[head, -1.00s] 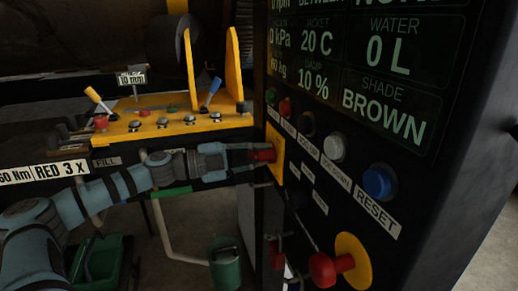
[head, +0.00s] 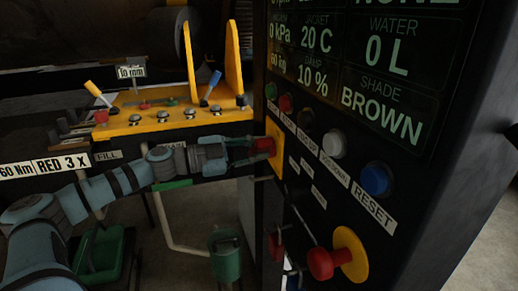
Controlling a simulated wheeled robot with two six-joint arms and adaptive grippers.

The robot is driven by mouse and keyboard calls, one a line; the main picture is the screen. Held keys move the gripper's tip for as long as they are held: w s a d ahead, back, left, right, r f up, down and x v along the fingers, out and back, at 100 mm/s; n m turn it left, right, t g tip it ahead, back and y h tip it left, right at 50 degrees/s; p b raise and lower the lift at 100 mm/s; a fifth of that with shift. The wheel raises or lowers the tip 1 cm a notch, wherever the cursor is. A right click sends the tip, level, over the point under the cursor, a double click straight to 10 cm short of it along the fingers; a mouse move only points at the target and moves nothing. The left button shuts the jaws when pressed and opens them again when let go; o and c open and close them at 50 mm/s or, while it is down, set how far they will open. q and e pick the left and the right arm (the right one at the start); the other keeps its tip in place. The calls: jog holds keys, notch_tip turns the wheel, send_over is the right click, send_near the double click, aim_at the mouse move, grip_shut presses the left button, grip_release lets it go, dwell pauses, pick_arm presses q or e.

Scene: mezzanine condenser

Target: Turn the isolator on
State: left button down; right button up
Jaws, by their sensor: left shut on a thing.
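The isolator is a red handle (head: 263,145) on a yellow plate (head: 275,150) at the left edge of the black control panel. My left gripper (head: 256,148) reaches in from the left and is shut on the red handle, its fingers on either side of it. The fingers partly hide the handle, and its exact angle is hard to tell.
The panel (head: 395,190) carries a lit display (head: 360,60), several round buttons, including a blue one (head: 376,179), and a red knob on a yellow disc (head: 352,254) below. A yellow bench (head: 165,115) with levers stands behind my arm.

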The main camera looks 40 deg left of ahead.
pick_arm(q)
jog(key=c, duration=1.4)
grip_release()
jog(key=shift+c, duration=0.2)
